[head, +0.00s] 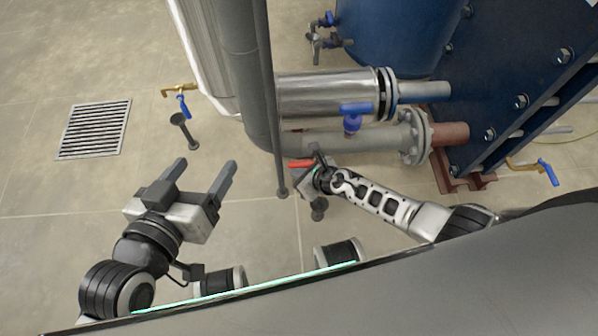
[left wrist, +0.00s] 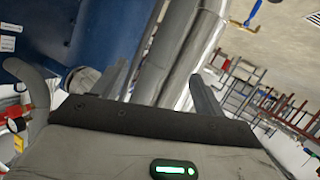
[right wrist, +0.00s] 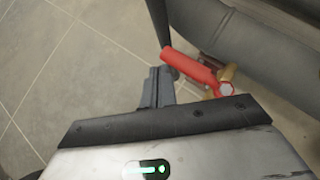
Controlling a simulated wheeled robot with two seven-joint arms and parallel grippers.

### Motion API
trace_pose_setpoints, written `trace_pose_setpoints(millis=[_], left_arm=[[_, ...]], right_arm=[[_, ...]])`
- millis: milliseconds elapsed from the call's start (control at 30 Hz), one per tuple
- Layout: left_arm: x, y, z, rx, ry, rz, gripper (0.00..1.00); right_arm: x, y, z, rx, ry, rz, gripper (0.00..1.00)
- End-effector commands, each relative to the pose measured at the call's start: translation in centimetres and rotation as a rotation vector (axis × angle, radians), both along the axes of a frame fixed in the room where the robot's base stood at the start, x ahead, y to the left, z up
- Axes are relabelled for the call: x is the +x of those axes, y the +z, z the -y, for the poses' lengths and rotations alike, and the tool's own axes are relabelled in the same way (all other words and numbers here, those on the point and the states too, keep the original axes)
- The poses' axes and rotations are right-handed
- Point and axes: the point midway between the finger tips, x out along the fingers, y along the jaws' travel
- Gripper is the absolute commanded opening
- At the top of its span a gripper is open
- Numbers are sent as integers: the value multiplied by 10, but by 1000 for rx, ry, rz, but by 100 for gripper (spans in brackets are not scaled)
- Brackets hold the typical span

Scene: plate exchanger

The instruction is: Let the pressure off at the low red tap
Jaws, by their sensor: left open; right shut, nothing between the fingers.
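The low red tap has a red lever handle (right wrist: 190,66) on a brass body (right wrist: 228,74), set by the grey pipe in the right wrist view. The red lever also shows in the head view (head: 300,163), beside the thin vertical pipe. My right gripper (right wrist: 157,72) is shut and empty, its fingertips just left of the lever; I cannot tell whether they touch it. In the head view the right gripper is largely hidden behind its own wrist. My left gripper (head: 205,170) is open and empty above the floor, well left of the tap.
A blue-handled valve (head: 351,115) sits on the grey flanged pipe (head: 375,140) above the red lever. A blue-handled brass tap (head: 182,100) stands at left, near a floor drain grate (head: 94,130). The blue exchanger (head: 520,90) fills the right. The left floor is mostly clear.

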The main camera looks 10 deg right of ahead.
Motion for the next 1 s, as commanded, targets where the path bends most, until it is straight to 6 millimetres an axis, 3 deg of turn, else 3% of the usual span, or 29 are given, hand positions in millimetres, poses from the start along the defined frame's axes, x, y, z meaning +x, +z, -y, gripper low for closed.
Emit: trace_pose_setpoints(millis=[233,533,800,1000], left_arm=[[1,9,-1,15,1,-24,72],[-3,-28,-17,124,23,-281,72],[-11,10,-30,132,67,-233,72],[-12,25,-34,131,83,-200,72]], right_arm=[[-9,15,8,-2,-1,-1,0],[-52,65,37,-2,1,-3,0],[-83,98,60,-1,1,-2,0],[-93,108,67,0,0,0,0]])
